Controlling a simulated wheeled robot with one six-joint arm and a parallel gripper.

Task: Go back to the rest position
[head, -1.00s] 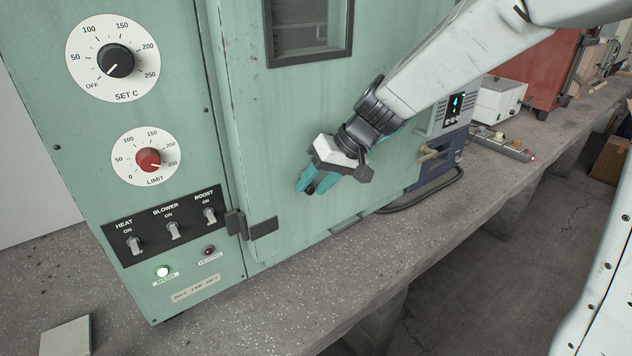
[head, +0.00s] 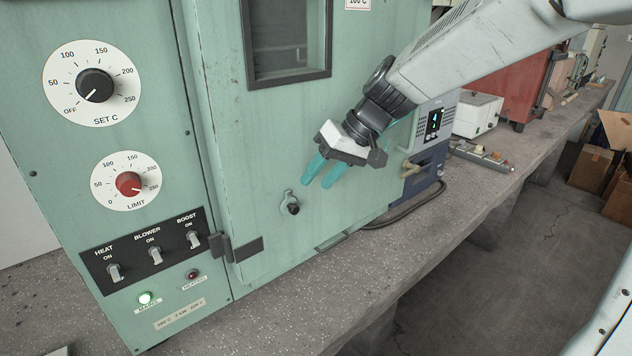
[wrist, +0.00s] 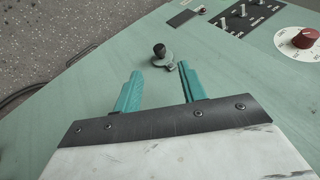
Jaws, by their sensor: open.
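My gripper (head: 322,173) is open and empty in front of the green oven door (head: 240,130). Its two teal fingers point down and left in the head view. In the wrist view the gripper (wrist: 158,88) shows its fingers spread apart. A dark knob on a round plate (head: 291,205) sits on the door just below and left of the fingertips. The knob also shows in the wrist view (wrist: 160,50), beyond the fingertips and apart from them.
The oven's control panel (head: 155,240) with dials and switches is at left. A blue-grey unit with a lit display (head: 430,150) stands close behind my gripper on the concrete bench (head: 330,290). Cardboard boxes (head: 590,165) are on the floor at right.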

